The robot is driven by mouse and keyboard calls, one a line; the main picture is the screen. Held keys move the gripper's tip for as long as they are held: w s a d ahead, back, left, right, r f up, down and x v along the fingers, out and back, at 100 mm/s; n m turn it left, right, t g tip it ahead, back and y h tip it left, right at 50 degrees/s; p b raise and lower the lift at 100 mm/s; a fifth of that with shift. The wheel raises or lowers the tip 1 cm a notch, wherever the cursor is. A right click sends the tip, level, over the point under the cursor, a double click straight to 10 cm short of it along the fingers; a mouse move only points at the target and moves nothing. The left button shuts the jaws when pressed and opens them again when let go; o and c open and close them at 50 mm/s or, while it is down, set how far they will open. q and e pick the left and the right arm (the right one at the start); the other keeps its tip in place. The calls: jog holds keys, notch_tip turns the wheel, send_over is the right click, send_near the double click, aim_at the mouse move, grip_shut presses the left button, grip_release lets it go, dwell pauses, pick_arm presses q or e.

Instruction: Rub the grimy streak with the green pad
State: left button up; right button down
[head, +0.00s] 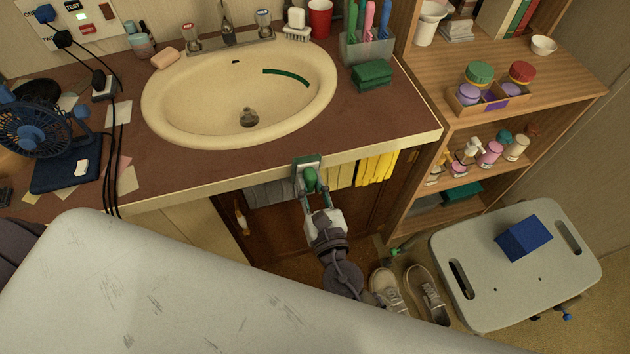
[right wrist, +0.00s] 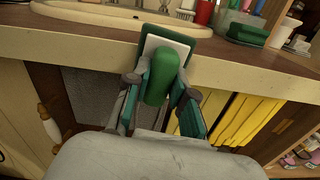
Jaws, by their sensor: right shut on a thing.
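The grimy streak (head: 287,76) is a dark green curved mark on the inner back-right wall of the cream sink basin (head: 165,105). My right gripper (head: 310,183) is shut on the green handle of the green pad (head: 306,162), in front of the counter's front edge and apart from the streak. In the right wrist view my right gripper (right wrist: 160,88) has its fingers on both sides of the green handle; the green pad (right wrist: 196,27) shows around a white plate and overlaps the counter edge. My left gripper is not in view.
A tap (head: 228,35), soap (head: 165,58), a white brush (head: 296,24) and a red cup (head: 320,18) stand behind the basin. A blue fan (head: 40,130) and cables are left. Yellow towels (head: 375,168) hang below the counter.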

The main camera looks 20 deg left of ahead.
jog(key=shift+v, duration=3)
jog(key=b+v, duration=0.1)
jog(key=v, duration=0.2)
jog(key=shift+a, duration=0.1)
jog(key=shift+p+x, duration=0.45)
jog(key=shift+x, duration=2.9)
jog(key=shift+x, duration=1.1)
